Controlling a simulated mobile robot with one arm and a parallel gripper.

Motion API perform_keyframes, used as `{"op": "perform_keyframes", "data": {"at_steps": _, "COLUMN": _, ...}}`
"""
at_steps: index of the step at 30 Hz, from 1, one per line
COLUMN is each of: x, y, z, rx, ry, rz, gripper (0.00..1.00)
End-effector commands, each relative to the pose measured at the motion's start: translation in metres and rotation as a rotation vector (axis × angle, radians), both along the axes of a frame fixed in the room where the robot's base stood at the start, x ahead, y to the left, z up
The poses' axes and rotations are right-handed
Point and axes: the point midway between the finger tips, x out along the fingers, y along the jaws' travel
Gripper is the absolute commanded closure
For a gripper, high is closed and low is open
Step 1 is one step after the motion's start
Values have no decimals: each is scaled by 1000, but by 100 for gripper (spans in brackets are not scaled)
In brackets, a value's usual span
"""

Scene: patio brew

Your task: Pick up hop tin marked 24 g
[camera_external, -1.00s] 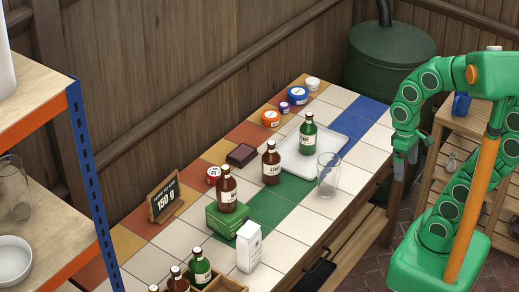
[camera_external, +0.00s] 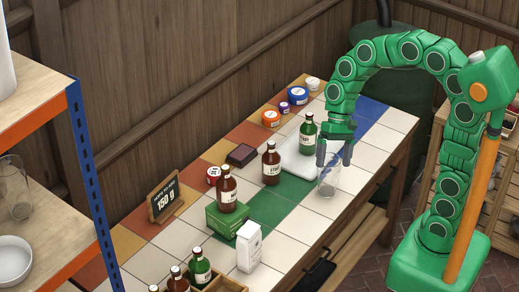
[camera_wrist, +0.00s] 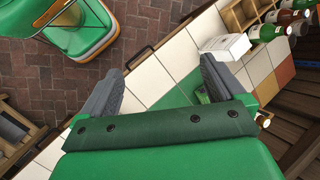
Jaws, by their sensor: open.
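Several small round tins stand on the tiled counter in the external view: an orange tin (camera_external: 271,118), a purple tin (camera_external: 285,107), a blue tin (camera_external: 299,95) and a white tin (camera_external: 313,84) in a row at the back, and a red tin (camera_external: 213,174) nearer the sign. Their weight marks are too small to read, so I cannot tell which is 24 g. My gripper (camera_external: 335,156) is open and empty, pointing down over the counter by the clear glass, right of the tin row. The wrist view also shows my gripper (camera_wrist: 162,72) with its fingers apart and no tin between them.
A clear glass (camera_external: 328,182) is just below my gripper. A green bottle (camera_external: 308,136) stands on a white tray (camera_external: 291,168), with brown bottles (camera_external: 271,165) (camera_external: 227,196) to its left. A green box (camera_external: 226,220), white carton (camera_external: 249,248) and sign (camera_external: 164,199) are nearer.

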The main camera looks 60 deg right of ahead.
Motion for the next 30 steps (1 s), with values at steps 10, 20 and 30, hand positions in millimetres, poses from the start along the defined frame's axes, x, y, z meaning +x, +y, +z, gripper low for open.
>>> {"op": "perform_keyframes", "data": {"at_steps": 10, "x": 78, "y": 23, "z": -14, "rx": 122, "ry": 81, "rz": -174, "gripper": 4}}
{"op": "perform_keyframes", "data": {"at_steps": 20, "x": 152, "y": 36, "z": -35, "rx": 235, "ry": 165, "rz": -347, "gripper": 4}}
{"op": "perform_keyframes", "data": {"at_steps": 30, "x": 228, "y": 38, "z": -66, "rx": 342, "ry": 256, "rz": -530, "gripper": 4}}
